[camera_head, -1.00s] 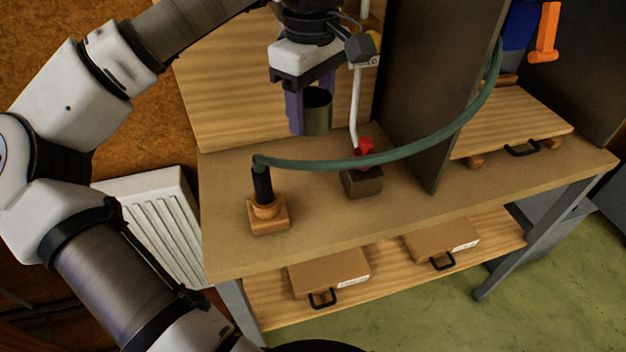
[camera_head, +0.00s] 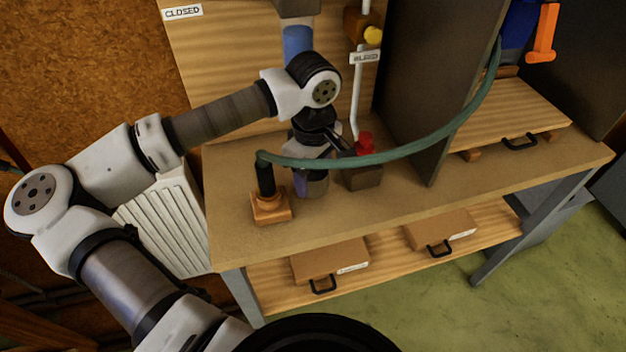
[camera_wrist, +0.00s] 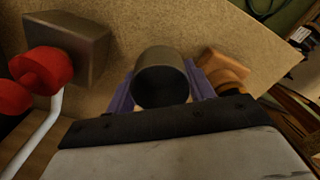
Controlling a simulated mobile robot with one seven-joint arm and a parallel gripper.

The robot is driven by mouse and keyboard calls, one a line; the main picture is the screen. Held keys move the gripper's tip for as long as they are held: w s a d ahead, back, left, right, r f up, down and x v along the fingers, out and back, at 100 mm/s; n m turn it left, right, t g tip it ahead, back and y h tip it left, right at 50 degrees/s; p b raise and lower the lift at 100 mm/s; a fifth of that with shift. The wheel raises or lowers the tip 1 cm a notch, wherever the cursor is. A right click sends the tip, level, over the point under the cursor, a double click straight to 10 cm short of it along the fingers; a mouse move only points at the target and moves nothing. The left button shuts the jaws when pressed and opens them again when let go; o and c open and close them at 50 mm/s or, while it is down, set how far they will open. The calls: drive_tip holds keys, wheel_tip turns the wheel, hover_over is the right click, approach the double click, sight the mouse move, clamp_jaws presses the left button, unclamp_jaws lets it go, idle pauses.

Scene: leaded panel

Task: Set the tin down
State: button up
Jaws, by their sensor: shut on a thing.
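The tin (camera_wrist: 160,65) is a dark grey-olive cylinder, open at its top, and in the wrist view it sits between the two purple fingers of my gripper (camera_wrist: 160,88). My gripper is shut on it. In the head view the tin (camera_head: 316,185) is low at the bench top, between the orange hose fitting and the dark block. My gripper (camera_head: 309,182) and wrist cover part of it. I cannot tell whether its base touches the bench (camera_head: 400,195).
The orange fitting (camera_head: 270,208) stands close on the left, with a green hose (camera_head: 400,154) arching rightward in front of my wrist. The dark block (camera_head: 362,178) with a red knob (camera_head: 365,144) is close on the right. The bench front is clear.

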sight(313, 185)
wheel_tip(313, 185, down, 3)
drive_tip(key=shift+f+p, duration=0.1)
drive_tip(key=shift+p, duration=0.2)
drive_tip(key=shift+f+b, duration=0.2)
drive_tip(key=shift+b, duration=0.2)
drive_tip(key=o, duration=1.1)
drive_tip(key=shift+r, duration=0.1)
drive_tip(key=shift+o, duration=0.2)
drive_tip(key=shift+r, duration=0.1)
